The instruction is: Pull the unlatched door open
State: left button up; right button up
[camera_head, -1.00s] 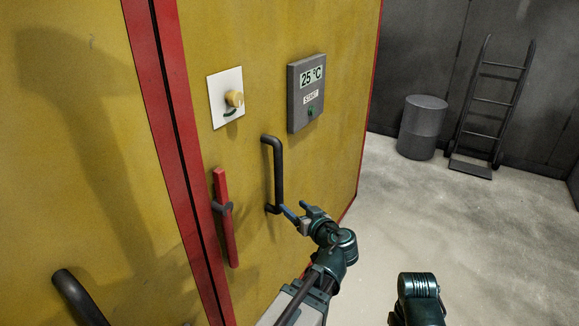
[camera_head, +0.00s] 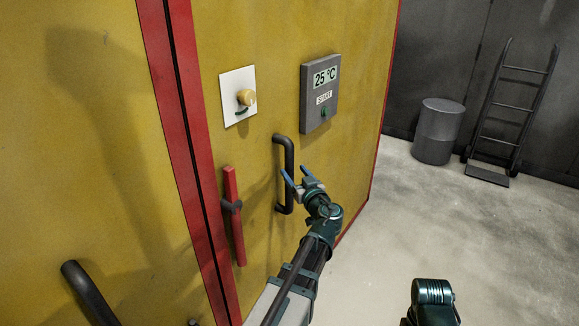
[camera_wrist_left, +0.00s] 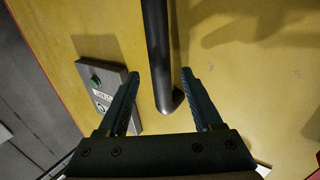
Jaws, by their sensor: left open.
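The yellow door (camera_head: 345,110) with a red edge strip looks closed, with a dark narrow seam at its left edge. Its black upright bar handle (camera_head: 289,150) also shows in the left wrist view (camera_wrist_left: 156,45). My left gripper (camera_head: 294,172) is open at the lower half of the handle. In the left wrist view the bar runs between the two open fingers (camera_wrist_left: 160,73); I cannot tell how deep it sits between them. The fingers are not closed on it. A red latch bar (camera_head: 236,240) stands nearly upright to the handle's left.
A knob on a white plate (camera_head: 231,81) and a grey control box (camera_head: 312,118) reading 25 °C are above the handle. Another black handle (camera_head: 88,292) is at lower left. Clear floor lies right, with a grey drum (camera_head: 437,135) and a hand truck (camera_head: 494,140) behind.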

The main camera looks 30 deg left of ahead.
aim_at(291, 168)
pick_arm(q)
jog(key=shift+x, duration=2.45)
jog(key=shift+c, duration=0.4)
grip_shut()
jog(key=shift+d, duration=0.1)
